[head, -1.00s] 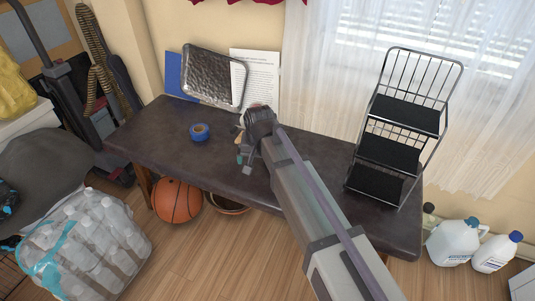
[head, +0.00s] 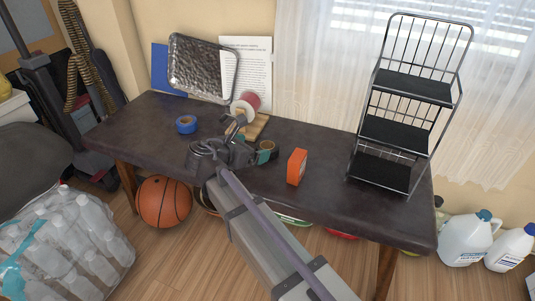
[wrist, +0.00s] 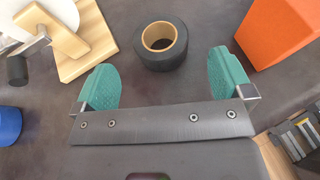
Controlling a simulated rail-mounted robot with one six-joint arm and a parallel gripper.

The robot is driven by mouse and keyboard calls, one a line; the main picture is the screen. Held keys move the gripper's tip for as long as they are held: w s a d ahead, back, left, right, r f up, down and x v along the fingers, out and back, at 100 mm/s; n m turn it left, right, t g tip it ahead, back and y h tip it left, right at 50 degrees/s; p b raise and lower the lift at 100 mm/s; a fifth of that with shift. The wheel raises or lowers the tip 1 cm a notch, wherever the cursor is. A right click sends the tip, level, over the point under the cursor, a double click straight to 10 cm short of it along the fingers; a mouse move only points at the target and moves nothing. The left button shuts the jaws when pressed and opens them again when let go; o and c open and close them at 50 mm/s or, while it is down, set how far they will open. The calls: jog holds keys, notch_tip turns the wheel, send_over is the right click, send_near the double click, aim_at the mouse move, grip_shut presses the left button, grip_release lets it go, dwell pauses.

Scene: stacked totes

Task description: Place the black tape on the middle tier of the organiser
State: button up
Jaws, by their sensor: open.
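The black tape (head: 267,146) is a dark roll with a tan core, lying flat on the dark table. In the wrist view the black tape (wrist: 177,56) lies just ahead of my fingertips, roughly centred between them. My gripper (wrist: 166,82) is open and empty, with two teal finger pads apart. In the head view my gripper (head: 250,145) is left of the tape, low over the table; its far finger is hard to make out. The organiser (head: 375,88) is a black wire rack with three tiers at the table's right. Its middle tier (head: 395,134) looks empty.
An orange box (head: 297,167) stands right of the tape. A tape dispenser with a wooden base (head: 257,127) is close behind it. Blue tape (head: 186,124) lies to the left. A metallic tray (head: 203,68) and paper lean on the wall. Table between orange box and organiser is clear.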

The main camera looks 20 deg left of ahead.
aim_at(273, 144)
jog(key=shift+w+d+f, duration=0.2)
jog(key=shift+w+f, duration=0.05)
jog(key=shift+w, duration=0.2)
jog(key=b+x, duration=0.2)
jog(key=x, duration=0.3)
jog(key=shift+f, duration=0.15)
jog(key=shift+c, duration=0.5)
